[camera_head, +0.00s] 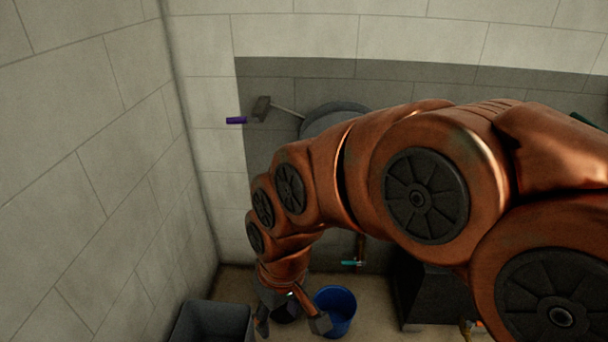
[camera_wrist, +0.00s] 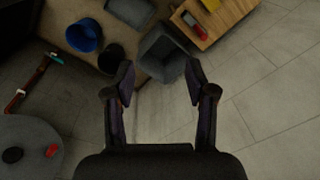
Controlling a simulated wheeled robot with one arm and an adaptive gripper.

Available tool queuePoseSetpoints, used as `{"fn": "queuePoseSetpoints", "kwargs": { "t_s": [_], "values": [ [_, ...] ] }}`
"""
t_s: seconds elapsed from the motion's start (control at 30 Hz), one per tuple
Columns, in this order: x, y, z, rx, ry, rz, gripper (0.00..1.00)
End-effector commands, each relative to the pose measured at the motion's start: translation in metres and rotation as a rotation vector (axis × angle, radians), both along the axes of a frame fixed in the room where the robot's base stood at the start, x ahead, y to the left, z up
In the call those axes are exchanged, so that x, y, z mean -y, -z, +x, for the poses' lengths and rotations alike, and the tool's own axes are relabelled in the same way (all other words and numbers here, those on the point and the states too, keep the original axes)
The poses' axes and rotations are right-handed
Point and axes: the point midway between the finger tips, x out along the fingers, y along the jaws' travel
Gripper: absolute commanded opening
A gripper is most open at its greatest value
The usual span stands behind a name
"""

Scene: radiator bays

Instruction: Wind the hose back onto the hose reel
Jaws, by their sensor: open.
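The hose reel (camera_head: 336,116) is a grey round shape on the back wall, mostly hidden behind my arm. A crank with a dark block and a purple handle (camera_head: 236,120) sticks out to its left. A grey disc with a black knob and a red piece shows at the lower left in the wrist view (camera_wrist: 28,135); I cannot tell for certain that it is the reel. I cannot make out the hose in either view. My gripper (camera_head: 291,318) is open and empty, low in front of the wall and well below the crank. It also shows in the wrist view (camera_wrist: 160,72).
A blue bucket (camera_head: 335,308) stands on the floor near my gripper, with a grey bin (camera_head: 212,322) to the left. A pipe with a teal valve (camera_head: 352,263) is on the wall. A dark box (camera_head: 428,292) stands right. A wooden table (camera_wrist: 218,18) holds a red object.

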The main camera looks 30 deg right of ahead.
Motion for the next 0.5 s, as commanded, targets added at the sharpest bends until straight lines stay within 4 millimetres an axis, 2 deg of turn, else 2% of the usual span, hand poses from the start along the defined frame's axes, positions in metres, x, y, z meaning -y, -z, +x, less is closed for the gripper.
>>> {"fn": "queuePoseSetpoints", "kwargs": {
  "t_s": [0.03,0.1,0.3,0.5],
  "values": [
    [-0.006,0.009,0.023,0.046,-0.022,0.027,0.56],
    [-0.013,0.014,0.057,0.125,-0.049,0.062,0.56],
    [-0.03,0.024,0.152,0.358,-0.095,0.149,0.56],
    [-0.031,0.029,0.24,0.591,-0.088,0.207,0.56]
  ]
}}
